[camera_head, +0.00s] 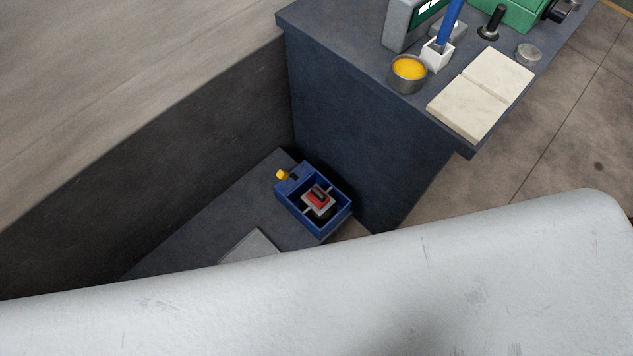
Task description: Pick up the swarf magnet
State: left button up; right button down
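A small red and grey block with a black top (318,200), which looks like the swarf magnet, sits inside an open blue box (287,210). The box has dividers and rests on a low dark shelf (215,220), close beside the side panel of the dark blue cabinet. The block is small in the view, so I cannot be sure what it is. Neither of my grippers is in view.
A yellow-topped piece (282,174) is at the box's far left corner. A flat grey plate (250,246) lies nearer. The higher cabinet top (345,43) holds a yellow-filled tin (408,71), an open book (482,92) and a round metal piece (529,54). A pale surface blocks the lower view.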

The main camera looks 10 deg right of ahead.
aim_at(316, 196)
jog(key=k+j+u, duration=0.6)
jog(key=j+u, duration=0.3)
jog(key=l, duration=0.1)
